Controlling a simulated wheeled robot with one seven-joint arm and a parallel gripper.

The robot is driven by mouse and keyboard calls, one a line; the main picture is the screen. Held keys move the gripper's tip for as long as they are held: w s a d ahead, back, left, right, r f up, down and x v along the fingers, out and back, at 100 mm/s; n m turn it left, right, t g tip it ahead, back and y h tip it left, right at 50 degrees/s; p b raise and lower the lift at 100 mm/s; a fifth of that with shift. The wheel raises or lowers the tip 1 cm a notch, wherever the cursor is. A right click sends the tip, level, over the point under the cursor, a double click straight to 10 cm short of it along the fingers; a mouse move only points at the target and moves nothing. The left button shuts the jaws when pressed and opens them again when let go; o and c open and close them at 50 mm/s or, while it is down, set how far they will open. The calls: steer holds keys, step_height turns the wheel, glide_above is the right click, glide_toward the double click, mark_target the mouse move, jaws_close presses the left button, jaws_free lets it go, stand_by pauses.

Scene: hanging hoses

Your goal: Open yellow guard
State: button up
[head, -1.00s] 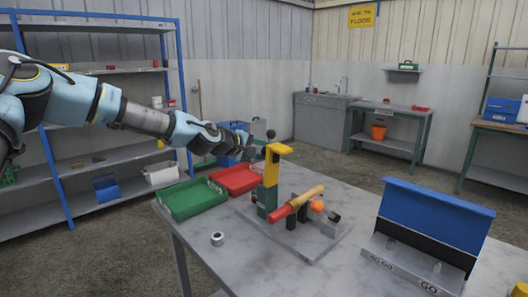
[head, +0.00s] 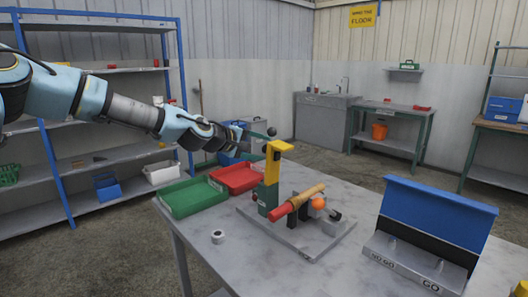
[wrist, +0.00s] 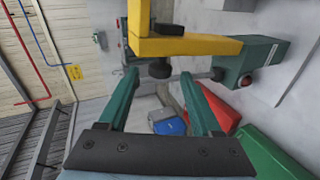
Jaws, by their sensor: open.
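The yellow guard (head: 273,165) is an upright yellow piece with a short arm at its top, on a green block (head: 268,198) fixed to a grey plate. It also shows in the wrist view as a yellow bar (wrist: 185,46) just beyond my fingertips. A dark round knob (wrist: 159,69) lies by the bar, between the tips in the picture; I cannot tell whether they touch it. My gripper (head: 263,146) is open, beside the guard's top on its left. It holds nothing visible. A red and yellow cylinder (head: 298,203) lies across supports beside the guard.
A green tray (head: 193,211) and a red tray (head: 237,191) lie left of the plate. A small ring (head: 217,237) lies in front. A blue-topped GO/NO GO box (head: 437,215) stands at right.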

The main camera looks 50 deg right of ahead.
steer(key=b+v, duration=0.1)
steer(key=v, duration=0.7)
steer(key=shift+b, duration=0.4)
steer(key=shift+a, duration=0.15)
steer(key=w+a+f+m+t+y, duration=0.1)
steer(key=w+a+f+y, duration=0.15)
steer(key=a+f, duration=0.45)
steer(key=w+a+f+y, duration=0.1)
steer(key=a+f+y, duration=0.25)
steer(key=a, duration=0.65)
steer(key=w+a+f+m+t+y, duration=0.1)
steer(key=a+f+y, duration=0.2)
steer(key=a+f, duration=0.45)
steer(key=s+a+r+n+y, duration=0.1)
steer(key=s+a+r+y, duration=0.1)
steer(key=a, duration=1.3)
steer(key=s+a+r+n+y, duration=0.1)
steer(key=s+a, duration=0.3)
steer(key=a, duration=1.1)
steer(key=shift+r+y, duration=0.5)
steer(key=shift+y, duration=0.2)
